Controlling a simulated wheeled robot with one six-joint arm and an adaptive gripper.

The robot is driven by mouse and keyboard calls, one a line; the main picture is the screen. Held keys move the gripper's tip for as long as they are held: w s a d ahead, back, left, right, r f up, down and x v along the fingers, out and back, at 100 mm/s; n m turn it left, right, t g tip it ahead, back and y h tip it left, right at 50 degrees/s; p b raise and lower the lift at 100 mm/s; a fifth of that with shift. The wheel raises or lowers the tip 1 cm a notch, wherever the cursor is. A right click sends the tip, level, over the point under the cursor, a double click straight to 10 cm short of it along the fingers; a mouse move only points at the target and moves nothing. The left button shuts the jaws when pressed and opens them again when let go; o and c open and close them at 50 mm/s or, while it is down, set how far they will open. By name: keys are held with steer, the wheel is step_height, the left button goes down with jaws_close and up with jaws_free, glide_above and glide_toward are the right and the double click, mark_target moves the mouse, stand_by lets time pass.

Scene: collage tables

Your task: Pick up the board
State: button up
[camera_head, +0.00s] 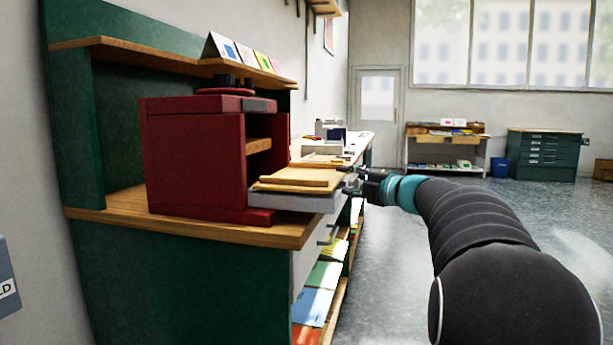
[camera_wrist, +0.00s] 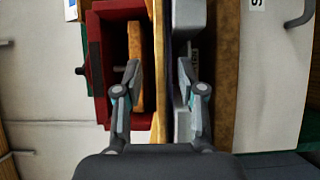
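The board (camera_head: 297,178) is a flat, pale wooden piece lying on a grey slab (camera_head: 290,199) that juts out to the right of a red press (camera_head: 195,160). My gripper (camera_head: 357,180) is at the right end of the board in the head view. In the wrist view, my gripper (camera_wrist: 159,66) is open, its two fingers spread apart. The thin edge of the board (camera_wrist: 161,40) shows in the gap between them, with the grey slab (camera_wrist: 188,20) toward the right finger. I cannot tell whether either finger touches the board.
The press stands on a wooden-topped green bench (camera_head: 180,222). Its wooden plate (camera_head: 258,146) is above the board, and close to the left finger in the wrist view. Coloured sheets (camera_head: 312,306) lie on lower shelves. Open floor (camera_head: 385,270) is to the right.

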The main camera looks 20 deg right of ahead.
steer(key=shift+w+a, duration=0.25)
steer(key=shift+w, duration=0.25)
jaws_close()
steer(key=shift+r, duration=0.1)
